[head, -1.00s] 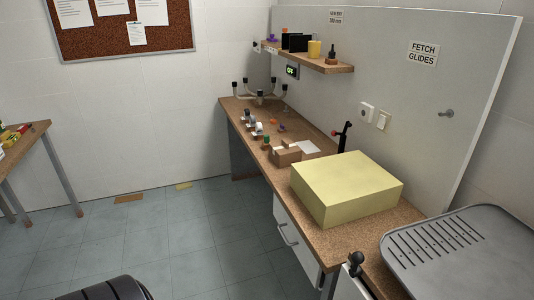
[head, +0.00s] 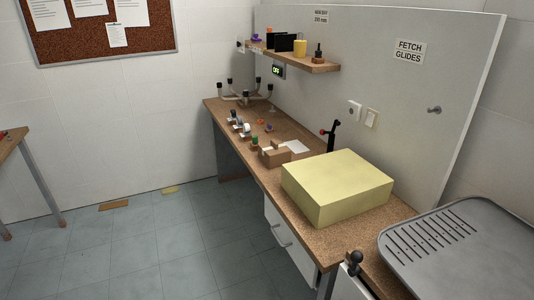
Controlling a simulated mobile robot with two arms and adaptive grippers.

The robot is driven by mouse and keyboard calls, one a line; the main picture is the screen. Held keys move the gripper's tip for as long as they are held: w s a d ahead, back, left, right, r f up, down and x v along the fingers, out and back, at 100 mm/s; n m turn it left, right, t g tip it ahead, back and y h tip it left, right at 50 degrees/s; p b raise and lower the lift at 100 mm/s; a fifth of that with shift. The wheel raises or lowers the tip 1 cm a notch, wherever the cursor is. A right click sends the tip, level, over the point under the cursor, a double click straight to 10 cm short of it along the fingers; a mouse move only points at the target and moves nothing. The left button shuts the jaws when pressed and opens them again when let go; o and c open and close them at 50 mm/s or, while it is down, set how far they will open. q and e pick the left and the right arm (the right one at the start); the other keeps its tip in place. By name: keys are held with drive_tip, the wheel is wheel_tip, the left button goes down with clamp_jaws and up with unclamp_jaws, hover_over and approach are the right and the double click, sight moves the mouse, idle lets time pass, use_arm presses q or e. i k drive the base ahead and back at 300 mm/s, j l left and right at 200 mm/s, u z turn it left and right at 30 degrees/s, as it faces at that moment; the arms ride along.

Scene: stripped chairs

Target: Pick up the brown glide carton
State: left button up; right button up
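A small brown carton (head: 277,158) sits on the brown speckled workbench (head: 255,175), near the front edge. I take it for the glide carton; no label is readable on it at this size. A large pale yellow block (head: 335,188) stands nearer to me on the bench, to the carton's right. A white sheet (head: 296,147) lies just behind the carton. Neither of my grippers is in view.
Several small parts (head: 246,129) line the bench left of the carton. A red-tipped black lever (head: 332,133) stands behind it. A shelf (head: 295,56) hangs above. A grey slotted tray (head: 460,250) is at right. The floor (head: 150,250) left of the bench is largely clear.

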sight(273, 155)
drive_tip(key=i+j+z, duration=0.1)
drive_tip(key=z, duration=0.55)
drive_tip(key=i+j+z, duration=0.3)
drive_tip(key=j, duration=0.3)
drive_tip(key=i+j+z, duration=0.35)
drive_tip(key=j, duration=0.35)
drive_tip(key=i+j+z, duration=0.15)
drive_tip(key=j, duration=0.25)
drive_tip(key=i, duration=0.1)
